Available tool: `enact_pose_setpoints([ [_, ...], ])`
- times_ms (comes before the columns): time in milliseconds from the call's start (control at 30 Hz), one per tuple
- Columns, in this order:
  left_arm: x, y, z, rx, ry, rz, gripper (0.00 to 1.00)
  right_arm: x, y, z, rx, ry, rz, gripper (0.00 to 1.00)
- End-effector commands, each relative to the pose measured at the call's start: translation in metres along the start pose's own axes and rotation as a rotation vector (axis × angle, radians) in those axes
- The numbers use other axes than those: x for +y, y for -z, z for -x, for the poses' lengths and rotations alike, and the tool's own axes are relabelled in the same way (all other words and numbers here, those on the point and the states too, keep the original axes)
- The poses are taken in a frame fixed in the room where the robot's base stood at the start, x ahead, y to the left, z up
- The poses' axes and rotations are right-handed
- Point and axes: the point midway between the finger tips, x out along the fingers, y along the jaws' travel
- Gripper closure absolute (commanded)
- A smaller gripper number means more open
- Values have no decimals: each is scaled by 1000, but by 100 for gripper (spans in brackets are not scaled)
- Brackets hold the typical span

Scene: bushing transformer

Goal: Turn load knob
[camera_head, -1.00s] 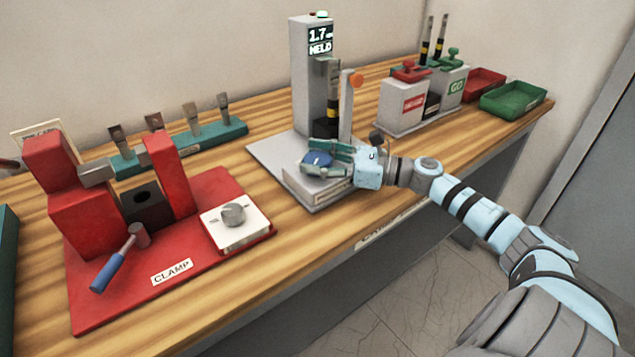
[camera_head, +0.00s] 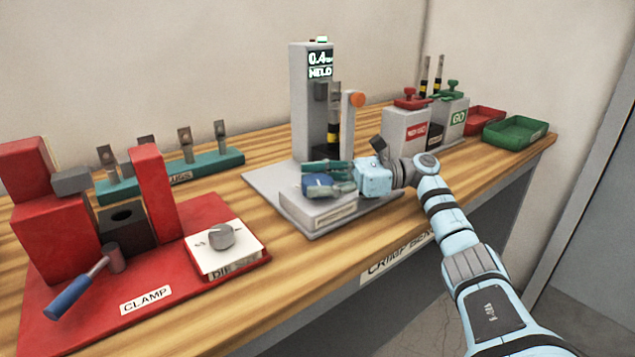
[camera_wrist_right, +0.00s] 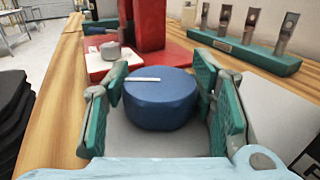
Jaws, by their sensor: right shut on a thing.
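The load knob is a blue round knob (camera_head: 322,184) on the low grey front box of the grey test stand (camera_head: 312,110). In the right wrist view the knob (camera_wrist_right: 158,100) fills the middle and has a white line on top, lying roughly left to right. My right gripper (camera_head: 325,178) comes in from the right, with green-padded fingers on both sides of the knob, shut on it. The stand's display (camera_head: 319,64) reads about 0.4 with "HELD" below it. A black-and-yellow banded piece (camera_head: 334,125) stands upright in the stand. My left gripper is not in view.
A red clamp base (camera_head: 180,290) with a grey knob on a white plate (camera_head: 228,250) stands to the left. A green rack (camera_head: 205,166) holds several metal lugs. NO-GO and GO blocks (camera_head: 405,128) and red and green trays (camera_head: 515,131) stand right.

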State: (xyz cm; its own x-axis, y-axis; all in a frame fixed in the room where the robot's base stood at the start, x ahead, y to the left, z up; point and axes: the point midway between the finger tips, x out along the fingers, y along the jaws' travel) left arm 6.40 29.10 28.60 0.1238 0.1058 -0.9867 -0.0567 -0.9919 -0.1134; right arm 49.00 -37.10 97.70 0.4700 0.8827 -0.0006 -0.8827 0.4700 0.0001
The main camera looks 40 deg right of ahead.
Motion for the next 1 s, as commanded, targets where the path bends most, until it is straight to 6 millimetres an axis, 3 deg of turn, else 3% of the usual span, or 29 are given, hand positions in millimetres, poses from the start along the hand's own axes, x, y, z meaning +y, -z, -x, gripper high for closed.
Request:
enact_pose_setpoints([
  [167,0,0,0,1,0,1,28,0,1,0,2,-2,-3,77],
  [200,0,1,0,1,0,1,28,0,2,0,2,-2,-3,48],
  [333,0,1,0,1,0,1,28,0,1,0,1,-2,-2,28],
  [667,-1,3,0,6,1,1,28,0,0,3,1,0,-1,28],
  [1000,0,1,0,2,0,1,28,-1,0,66,-2,4,0,28],
])
